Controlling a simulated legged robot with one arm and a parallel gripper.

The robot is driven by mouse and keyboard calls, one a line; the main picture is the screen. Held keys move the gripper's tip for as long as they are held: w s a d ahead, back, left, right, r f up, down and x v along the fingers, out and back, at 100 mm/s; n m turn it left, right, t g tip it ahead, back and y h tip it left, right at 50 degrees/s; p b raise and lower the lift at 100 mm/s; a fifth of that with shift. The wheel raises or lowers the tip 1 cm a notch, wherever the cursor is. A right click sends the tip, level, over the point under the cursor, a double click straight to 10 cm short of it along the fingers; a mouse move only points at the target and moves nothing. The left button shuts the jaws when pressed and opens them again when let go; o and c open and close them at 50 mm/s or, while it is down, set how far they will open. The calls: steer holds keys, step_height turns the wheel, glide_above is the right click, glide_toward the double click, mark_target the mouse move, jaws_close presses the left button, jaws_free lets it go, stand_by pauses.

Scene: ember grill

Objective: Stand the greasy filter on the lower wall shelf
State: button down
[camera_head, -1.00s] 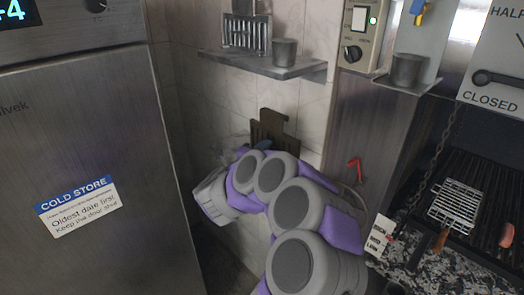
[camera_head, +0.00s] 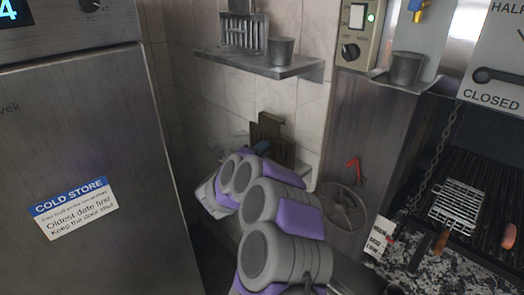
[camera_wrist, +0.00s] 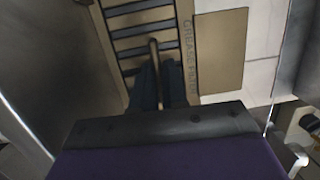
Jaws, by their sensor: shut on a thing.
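The greasy filter (camera_wrist: 150,40) is a tan frame with dark slats and lettering down its right side. In the wrist view my gripper (camera_wrist: 158,88) is shut on its central handle. In the head view the filter (camera_head: 266,141) is upright close to the tiled wall, below the upper shelf. My arm covers its lower part and most of my gripper. A pale ledge (camera_head: 304,169), which looks like the lower wall shelf, shows just right of the filter. Whether the filter touches it is hidden.
A flat tan panel (camera_wrist: 218,50) stands right of the filter in the wrist view. The upper shelf (camera_head: 262,64) holds a slatted metal filter (camera_head: 240,32) and a metal cup (camera_head: 281,50). A cold-store cabinet (camera_head: 70,130) is left; a steel panel (camera_head: 365,130) and grill (camera_head: 480,180) are right.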

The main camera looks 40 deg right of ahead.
steer(key=c, duration=1.6)
jaws_free()
steer(key=o, duration=0.4)
steer(key=shift+a+r, duration=0.1)
steer(key=shift+a, duration=0.4)
steer(key=shift+o, duration=0.2)
steer(key=shift+a, duration=0.1)
steer(key=v, duration=1.1)
steer(key=shift+a+p, duration=0.3)
steer(key=shift+s+d, duration=0.1)
